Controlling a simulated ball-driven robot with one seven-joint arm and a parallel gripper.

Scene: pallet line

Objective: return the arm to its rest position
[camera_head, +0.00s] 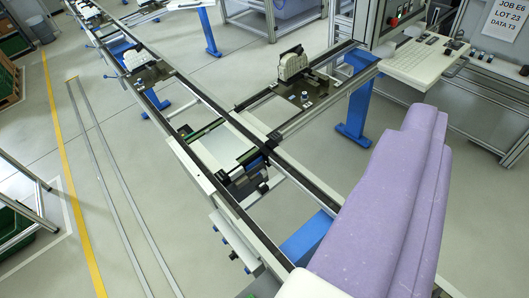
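My gripper is not in view, and no fingertips show. I cannot see whether it is open or shut, or whether it holds anything. The view looks down at a tilt over the pallet line (222,107), with its dark rails and crossing tracks. The lower right of the view is blocked by a large, smooth purple form close to the camera.
A carrier with a pale part (293,64) stands on the right branch. Blue legs (357,112) support the line. A keyboard desk (425,62) and a cabinet sign (505,18) are upper right. Open floor with a yellow line (68,170) lies left.

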